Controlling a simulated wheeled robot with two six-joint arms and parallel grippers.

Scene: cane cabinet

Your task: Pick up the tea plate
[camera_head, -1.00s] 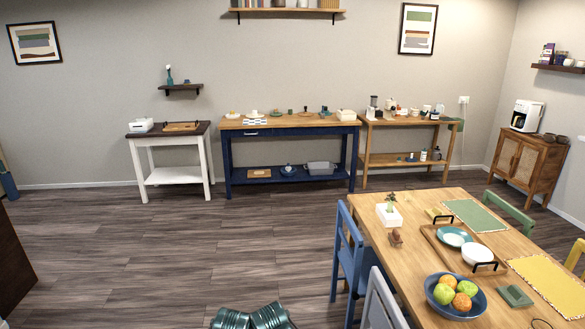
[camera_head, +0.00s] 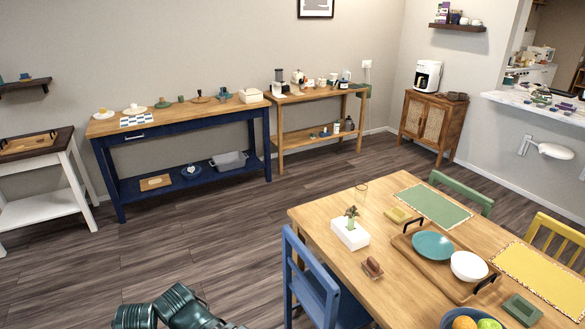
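I cannot tell for sure which dish is the tea plate. A teal plate (camera_head: 433,246) lies in a wooden tray (camera_head: 408,243) on the dining table, beside a white bowl (camera_head: 468,266). Small dishes with things on them, such as a white one (camera_head: 134,111), stand on the long blue table. Small dark brown dishes (camera_head: 456,97) sit on the cane cabinet (camera_head: 427,127), right of the white coffee machine (camera_head: 427,76). Neither of my grippers shows; only dark green parts of mine show at the bottom edge.
The dining table (camera_head: 375,213) and a blue chair (camera_head: 318,284) fill the lower right. The blue table (camera_head: 183,121), a wooden side table (camera_head: 320,94) and a white-legged table (camera_head: 40,180) line the back wall. Open wood floor (camera_head: 230,225) lies between.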

